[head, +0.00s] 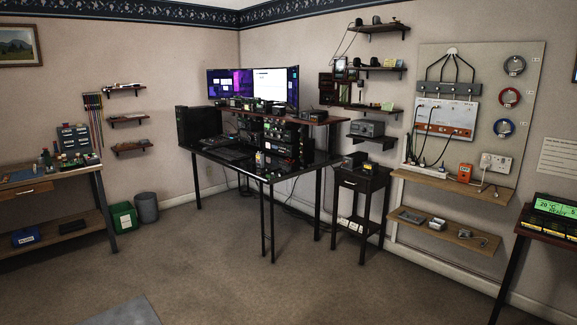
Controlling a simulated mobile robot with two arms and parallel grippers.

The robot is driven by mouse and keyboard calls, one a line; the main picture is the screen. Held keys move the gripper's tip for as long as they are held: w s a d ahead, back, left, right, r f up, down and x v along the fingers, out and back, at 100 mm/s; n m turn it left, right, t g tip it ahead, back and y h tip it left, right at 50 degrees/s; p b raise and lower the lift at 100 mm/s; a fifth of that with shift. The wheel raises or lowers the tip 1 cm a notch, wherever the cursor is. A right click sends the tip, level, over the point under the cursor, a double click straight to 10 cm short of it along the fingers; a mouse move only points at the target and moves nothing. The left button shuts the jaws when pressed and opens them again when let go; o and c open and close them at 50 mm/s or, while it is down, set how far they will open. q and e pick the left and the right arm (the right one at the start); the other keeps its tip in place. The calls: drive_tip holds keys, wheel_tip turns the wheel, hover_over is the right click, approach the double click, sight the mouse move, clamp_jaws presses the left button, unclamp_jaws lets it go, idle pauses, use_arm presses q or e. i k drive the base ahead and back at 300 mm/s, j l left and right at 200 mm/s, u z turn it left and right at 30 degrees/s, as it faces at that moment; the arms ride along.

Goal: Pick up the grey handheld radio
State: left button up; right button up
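I cannot single out the grey handheld radio with certainty; the small devices in the head view are too far away to tell apart. A small upright dark device with a yellow patch (259,160) stands near the front edge of the black desk (285,172). More small dark devices stand on the desk's raised shelf (310,117). Small grey items (411,216) lie on the lower wooden wall shelf (462,239). Neither of my grippers is in view.
The carpet (240,270) in front is open. A workbench (50,178) stands left, with a green bin (123,217) and a grey bin (147,207) beside it. A small side table (361,181) stands right of the desk. A table with a lit green display (555,208) is far right.

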sight(261, 157)
drive_tip(key=i, duration=2)
drive_tip(key=l+z, duration=0.05)
drive_tip(key=l, duration=0.05)
